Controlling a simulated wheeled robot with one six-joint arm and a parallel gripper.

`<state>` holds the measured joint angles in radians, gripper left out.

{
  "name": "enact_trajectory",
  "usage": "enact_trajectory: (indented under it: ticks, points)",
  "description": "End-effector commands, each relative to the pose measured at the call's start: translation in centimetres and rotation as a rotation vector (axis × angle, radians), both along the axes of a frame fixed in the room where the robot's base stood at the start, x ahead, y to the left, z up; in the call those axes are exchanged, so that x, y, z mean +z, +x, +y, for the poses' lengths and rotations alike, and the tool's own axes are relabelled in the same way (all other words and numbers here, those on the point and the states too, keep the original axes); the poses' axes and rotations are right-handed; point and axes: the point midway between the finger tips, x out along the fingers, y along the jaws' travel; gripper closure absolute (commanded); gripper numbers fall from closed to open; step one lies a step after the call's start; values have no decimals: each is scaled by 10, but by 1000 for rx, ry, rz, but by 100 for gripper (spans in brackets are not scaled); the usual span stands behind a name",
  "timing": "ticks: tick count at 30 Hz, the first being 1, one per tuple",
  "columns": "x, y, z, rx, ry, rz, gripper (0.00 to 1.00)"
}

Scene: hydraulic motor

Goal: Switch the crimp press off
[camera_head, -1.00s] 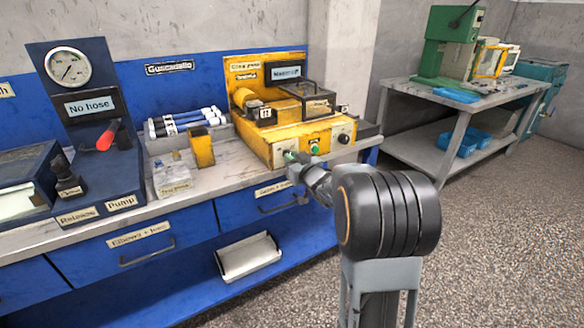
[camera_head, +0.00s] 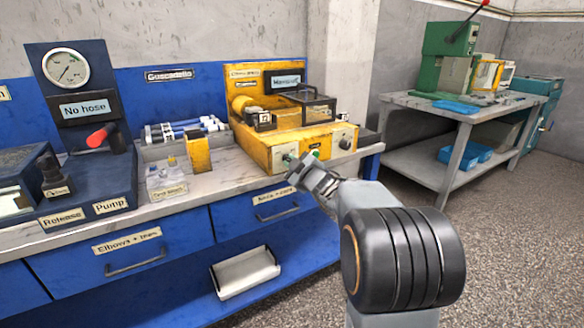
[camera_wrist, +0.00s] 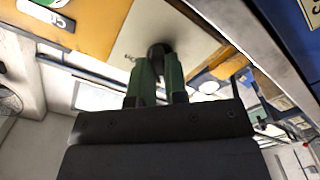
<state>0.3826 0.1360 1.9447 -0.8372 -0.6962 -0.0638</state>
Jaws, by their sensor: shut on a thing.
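The crimp press (camera_head: 258,150) is the yellow machine on the blue bench, with a small dark display on its back panel. Its front panel has a pale plate at the left, a green button (camera_head: 315,153) and a dark knob (camera_head: 345,144) at the right. My gripper (camera_head: 289,160) is at the left plate of that front panel. In the wrist view its dark green fingers (camera_wrist: 157,78) are shut on a dark switch knob (camera_wrist: 158,49) on the pale plate (camera_wrist: 180,30). The fingers hide most of the knob, so its setting cannot be read.
A yellow block (camera_head: 198,155) stands left of the press, by a rack of blue-and-white tubes (camera_head: 165,133). The pump unit (camera_head: 85,160) with gauge and red handle is at the far left. A grey tray (camera_head: 245,273) lies on the lower shelf. The floor at right is open.

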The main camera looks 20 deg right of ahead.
Motion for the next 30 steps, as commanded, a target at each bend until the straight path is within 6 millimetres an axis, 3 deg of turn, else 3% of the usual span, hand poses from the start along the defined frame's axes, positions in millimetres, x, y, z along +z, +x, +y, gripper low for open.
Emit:
enact_trajectory:
  ticks: [18, 19, 21, 26, 30]
  points:
    - [0, 0, 0, 1, -34, -2, 100]
    - [0, 0, 0, 1, -34, -2, 83]
    - [0, 0, 0, 0, -34, -2, 77]
    - [0, 0, 0, 1, -32, -3, 61]
    - [0, 0, 0, 1, -32, -3, 61]
